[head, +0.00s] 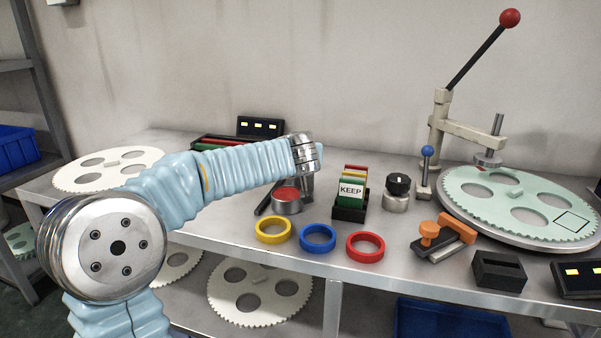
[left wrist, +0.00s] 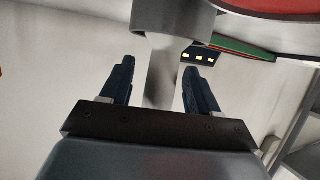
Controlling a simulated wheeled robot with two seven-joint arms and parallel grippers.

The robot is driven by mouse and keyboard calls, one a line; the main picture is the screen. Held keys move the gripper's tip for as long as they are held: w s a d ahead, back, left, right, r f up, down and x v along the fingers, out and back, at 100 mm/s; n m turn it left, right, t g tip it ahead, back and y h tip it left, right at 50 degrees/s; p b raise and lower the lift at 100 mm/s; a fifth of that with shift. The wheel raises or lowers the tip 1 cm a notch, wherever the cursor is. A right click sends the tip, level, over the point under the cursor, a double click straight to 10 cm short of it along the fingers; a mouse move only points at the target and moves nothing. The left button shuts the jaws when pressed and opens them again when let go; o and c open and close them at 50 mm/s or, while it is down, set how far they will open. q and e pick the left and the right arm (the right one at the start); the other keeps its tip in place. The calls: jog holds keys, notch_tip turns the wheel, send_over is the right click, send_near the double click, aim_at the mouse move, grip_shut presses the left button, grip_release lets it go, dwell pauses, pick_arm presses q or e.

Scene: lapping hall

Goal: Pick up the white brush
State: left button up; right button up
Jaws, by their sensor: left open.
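I cannot clearly make out a white brush in the head view. In the left wrist view a pale, whitish upright piece (left wrist: 160,78) with a wider grey round part (left wrist: 172,16) above it stands between my fingers. It may be the white brush, but I cannot tell for sure. My left gripper (left wrist: 158,84) is open, with one dark finger on each side of the pale piece and gaps showing. In the head view my left gripper (head: 272,201) is low over the bench, behind the red-topped metal pot (head: 287,206), and partly hidden. My right gripper is not in view.
Yellow (head: 273,230), blue (head: 317,239) and red (head: 365,246) rings lie along the bench front. A KEEP card box (head: 350,214), a dark-knobbed metal jar (head: 397,204), an orange-handled stamp (head: 430,236) and a lever press (head: 440,130) stand to the right.

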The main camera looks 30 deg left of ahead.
pick_arm(q)
jog(key=shift+w+a+f, duration=0.1)
jog(key=shift+w+a, duration=0.05)
jog(key=shift+w, duration=0.2)
jog(key=shift+c, duration=0.4)
jog(key=c, duration=1)
